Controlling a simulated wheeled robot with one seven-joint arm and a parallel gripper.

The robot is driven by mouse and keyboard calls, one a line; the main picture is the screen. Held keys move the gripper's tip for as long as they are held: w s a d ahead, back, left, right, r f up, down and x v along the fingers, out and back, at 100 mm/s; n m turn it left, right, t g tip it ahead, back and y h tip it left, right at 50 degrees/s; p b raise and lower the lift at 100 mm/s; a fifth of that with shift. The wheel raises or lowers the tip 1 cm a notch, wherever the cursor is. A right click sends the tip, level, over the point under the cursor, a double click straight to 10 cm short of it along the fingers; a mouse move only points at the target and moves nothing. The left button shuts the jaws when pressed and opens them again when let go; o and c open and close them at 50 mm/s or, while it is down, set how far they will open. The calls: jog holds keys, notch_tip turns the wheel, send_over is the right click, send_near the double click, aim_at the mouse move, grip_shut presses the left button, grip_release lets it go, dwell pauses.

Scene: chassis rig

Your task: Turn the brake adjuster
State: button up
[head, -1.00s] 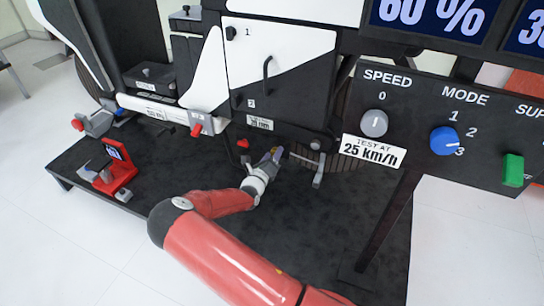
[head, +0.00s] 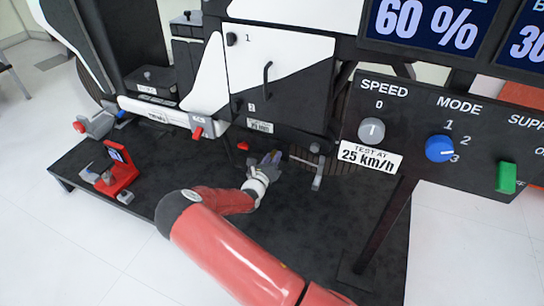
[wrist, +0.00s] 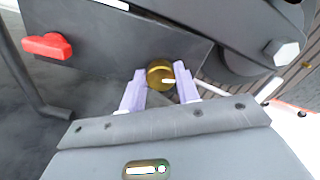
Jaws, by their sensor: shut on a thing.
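A round brass knob, which looks like the brake adjuster (wrist: 159,73), sits on a dark plate in the wrist view. A pale mark on it points to the right in that picture. My gripper (wrist: 160,88) has two lilac fingers, one on each side of the knob, shut on it. In the head view my gripper (head: 272,158) is low under the chassis, beneath the white and black panel (head: 280,75). There the knob is hidden by the fingers.
A red knob (wrist: 47,46) and a large hex bolt (wrist: 286,53) flank the adjuster. A grey lever (head: 318,172) hangs just right of my gripper. The control panel (head: 465,140) stands at right. The black platform's front (head: 330,225) is mostly clear.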

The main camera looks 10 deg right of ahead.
jog(key=m+p, duration=0.1)
jog(key=m, duration=0.8)
jog(key=shift+s+d+p, duration=0.1)
jog(key=shift+d+p, duration=0.05)
jog(key=shift+p, duration=0.2)
jog(key=shift+m, duration=0.3)
jog(key=o, duration=1)
jog(key=shift+c, duration=0.2)
jog(key=v, duration=0.7)
jog(key=shift+s+a, duration=0.2)
jog(key=shift+s, duration=0.15)
